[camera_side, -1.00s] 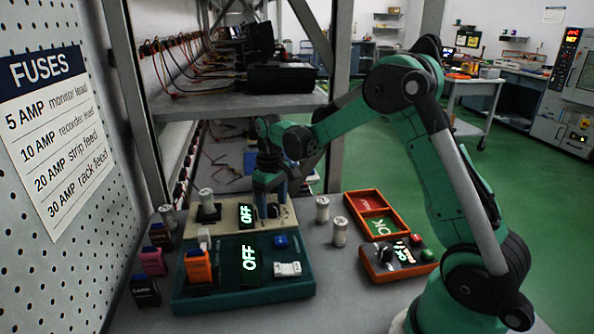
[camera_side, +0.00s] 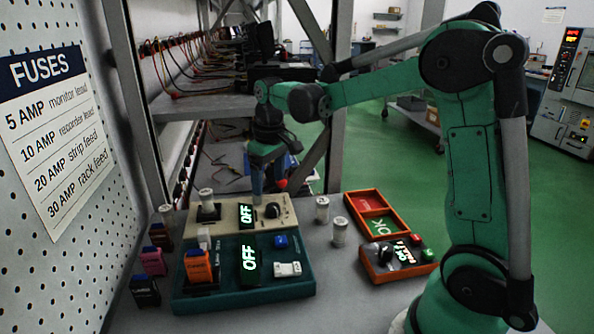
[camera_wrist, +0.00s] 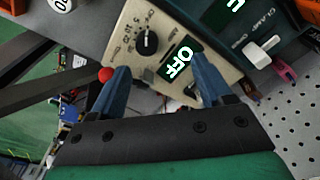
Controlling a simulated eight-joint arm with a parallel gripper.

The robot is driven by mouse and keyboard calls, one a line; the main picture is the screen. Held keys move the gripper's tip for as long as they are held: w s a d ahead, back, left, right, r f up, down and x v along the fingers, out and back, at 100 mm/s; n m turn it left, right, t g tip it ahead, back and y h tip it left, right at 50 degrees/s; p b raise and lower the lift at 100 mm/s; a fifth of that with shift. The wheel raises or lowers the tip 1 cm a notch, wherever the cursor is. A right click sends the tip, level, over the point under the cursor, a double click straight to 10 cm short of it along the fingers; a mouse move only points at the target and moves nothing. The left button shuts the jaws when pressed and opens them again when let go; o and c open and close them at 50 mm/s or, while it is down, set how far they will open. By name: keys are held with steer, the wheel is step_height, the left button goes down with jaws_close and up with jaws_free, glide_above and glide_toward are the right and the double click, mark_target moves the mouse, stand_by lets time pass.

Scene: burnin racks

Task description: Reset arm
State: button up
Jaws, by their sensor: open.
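My gripper (camera_side: 270,183) is open and empty above the back of the beige panel (camera_side: 230,215), with clear space under its fingertips. Its two blue fingers also show in the wrist view (camera_wrist: 160,80). The beige panel carries a black knob (camera_side: 272,210) and a display reading OFF (camera_side: 245,214). In the wrist view the knob (camera_wrist: 146,42) and the OFF display (camera_wrist: 175,64) lie beyond the fingertips. A red ball-like tip (camera_wrist: 105,74) shows beside one finger.
A teal panel (camera_side: 215,305) with an OFF display (camera_side: 249,258) and a white clamp (camera_side: 287,269) is in front. Several coloured fuses stand at left. Two pale cylinders (camera_side: 322,209) (camera_side: 340,231) stand at right, near an orange tray (camera_side: 350,207) and tester (camera_side: 368,262). A shelf (camera_side: 235,105) and rack posts stand behind.

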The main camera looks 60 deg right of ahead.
steer(key=s+a+r+t, duration=0.1)
steer(key=s+a+t, duration=0.5)
steer(key=s+a, duration=0.3)
steer(key=shift+s+a+r, duration=0.2)
steer(key=shift+s+a, duration=0.1)
steer(key=shift+s, duration=0.25)
